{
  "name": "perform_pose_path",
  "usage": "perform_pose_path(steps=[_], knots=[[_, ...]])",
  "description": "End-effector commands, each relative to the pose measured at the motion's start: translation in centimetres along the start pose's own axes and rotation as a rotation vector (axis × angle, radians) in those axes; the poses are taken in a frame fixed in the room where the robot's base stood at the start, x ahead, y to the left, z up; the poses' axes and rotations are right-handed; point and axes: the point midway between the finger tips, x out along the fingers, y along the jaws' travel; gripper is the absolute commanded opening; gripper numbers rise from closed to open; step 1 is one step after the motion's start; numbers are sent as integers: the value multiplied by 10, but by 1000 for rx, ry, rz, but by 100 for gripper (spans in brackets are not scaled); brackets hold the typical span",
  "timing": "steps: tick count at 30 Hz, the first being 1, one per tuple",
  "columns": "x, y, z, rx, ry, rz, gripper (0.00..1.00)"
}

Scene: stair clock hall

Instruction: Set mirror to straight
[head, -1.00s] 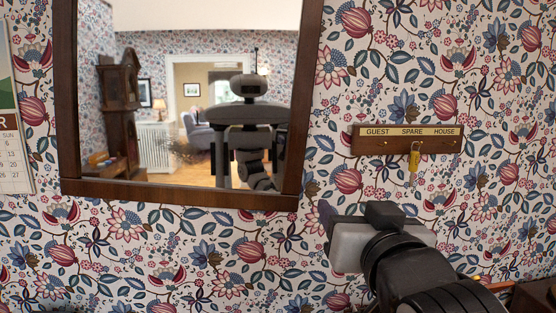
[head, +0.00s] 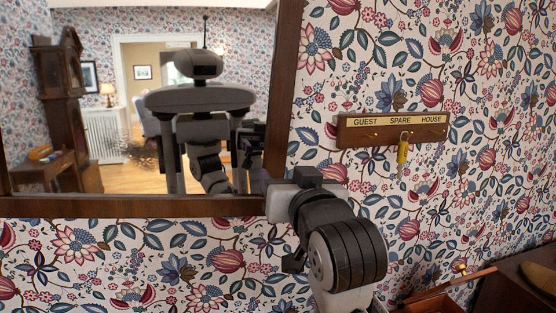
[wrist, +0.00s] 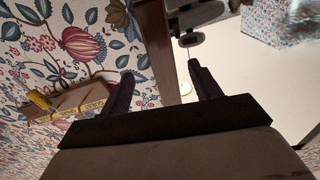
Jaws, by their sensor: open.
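The mirror (head: 283,85) has a dark wooden frame and hangs on the patterned wall, filling the upper left of the head view. Its right side leans, with the lower end further left than the top. My gripper (head: 264,184) is at the mirror's lower right corner; its fingers are mostly hidden there. In the wrist view my gripper (wrist: 159,72) is open, one finger over the wallpaper and the other over the glass. The wooden frame strip (wrist: 157,42) shows between them; I cannot tell whether either finger touches it.
A wooden key rack (head: 350,133) labelled GUEST, SPARE, HOUSE is on the wall to the right, with a yellow-tagged key (head: 402,152) hanging from it. A dark wooden furniture top (head: 510,282) stands at lower right. The mirror reflects my body, a tall clock and a room.

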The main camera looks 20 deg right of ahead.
Motion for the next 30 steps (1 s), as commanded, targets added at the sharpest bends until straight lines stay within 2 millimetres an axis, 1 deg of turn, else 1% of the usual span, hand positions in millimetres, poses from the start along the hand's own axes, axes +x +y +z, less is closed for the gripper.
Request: perform_pose_path(steps=[1, 3, 6, 9, 12, 15, 23, 30], knots=[[12, 0, -2, 2, -6, 0, 63], [26, -1, -2, 1, -4, -1, 63], [42, -1, -2, 0, -3, -1, 63], [55, 0, -2, 0, -2, 0, 63], [63, 0, -1, 0, -1, 1, 63], [66, 0, 0, -1, 0, 1, 63], [67, 0, 0, -1, 1, 1, 63], [67, 0, 0, -1, 1, 1, 31]])
